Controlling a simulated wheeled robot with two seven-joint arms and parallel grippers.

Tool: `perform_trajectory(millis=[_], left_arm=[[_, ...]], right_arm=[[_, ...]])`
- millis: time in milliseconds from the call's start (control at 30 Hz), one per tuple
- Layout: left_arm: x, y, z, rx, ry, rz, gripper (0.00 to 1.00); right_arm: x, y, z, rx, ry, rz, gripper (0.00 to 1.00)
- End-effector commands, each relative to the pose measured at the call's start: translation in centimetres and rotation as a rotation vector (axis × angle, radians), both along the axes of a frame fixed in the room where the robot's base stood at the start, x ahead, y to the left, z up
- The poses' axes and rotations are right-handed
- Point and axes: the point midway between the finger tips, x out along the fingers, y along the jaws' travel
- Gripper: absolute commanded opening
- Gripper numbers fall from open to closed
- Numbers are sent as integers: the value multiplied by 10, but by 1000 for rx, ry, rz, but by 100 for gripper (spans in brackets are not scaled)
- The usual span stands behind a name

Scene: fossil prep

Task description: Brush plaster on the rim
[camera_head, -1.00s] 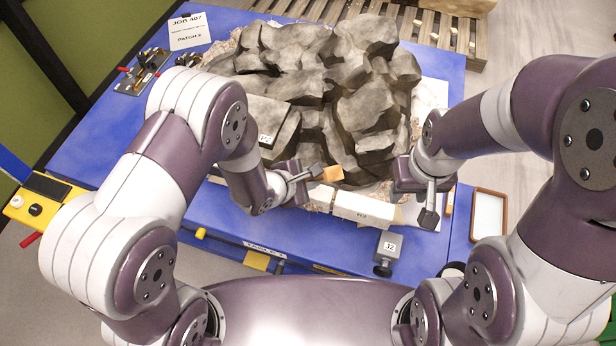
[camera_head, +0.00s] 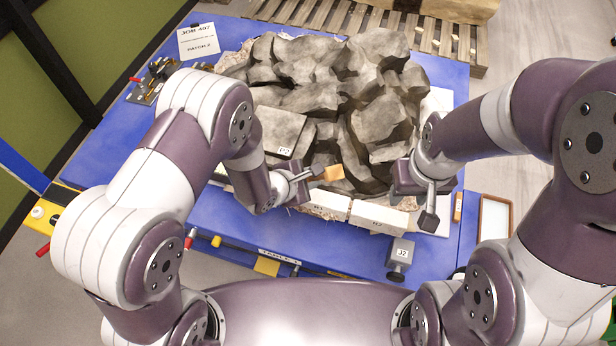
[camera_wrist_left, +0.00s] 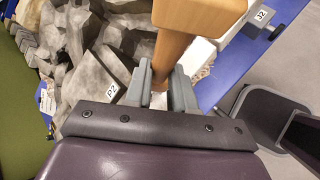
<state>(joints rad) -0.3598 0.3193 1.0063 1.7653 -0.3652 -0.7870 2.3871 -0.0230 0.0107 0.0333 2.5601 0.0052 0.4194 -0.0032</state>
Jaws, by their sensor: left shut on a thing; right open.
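A large grey rocky block (camera_head: 345,95) lies on the blue table. A flat patch labelled P2 (camera_head: 280,130) is on its left front. Pale blocks (camera_head: 378,216) line its front edge. My left gripper (camera_head: 300,182) is shut on a wooden tool (camera_head: 333,173), whose orange-tan head is in front of the rock. In the left wrist view the tool (camera_wrist_left: 172,45) stands between the fingers; its bristles cannot be made out. Whether it touches the rock is unclear. My right gripper (camera_head: 428,205) is open and empty at the rock's right front, above the table.
A white tray with a brown rim (camera_head: 494,222) is at the right. A job sign (camera_head: 198,40) and small tools (camera_head: 155,80) are at the back left. A wooden pallet (camera_head: 420,30) is behind.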

Motion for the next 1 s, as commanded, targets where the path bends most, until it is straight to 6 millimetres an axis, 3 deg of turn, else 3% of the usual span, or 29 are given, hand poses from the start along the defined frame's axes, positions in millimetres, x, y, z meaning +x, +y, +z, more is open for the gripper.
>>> perform_trajectory(millis=[67, 400, 1000], left_arm=[[1, -1, 12, 0, 0, 2, 0], [8, -6, 32, 0, -2, 7, 0], [8, -6, 32, 0, 0, 8, 0]], right_arm=[[0, 0, 11, 0, 0, 0, 43], [0, 0, 9, 0, 0, 0, 43], [0, 0, 9, 0, 0, 0, 43]])
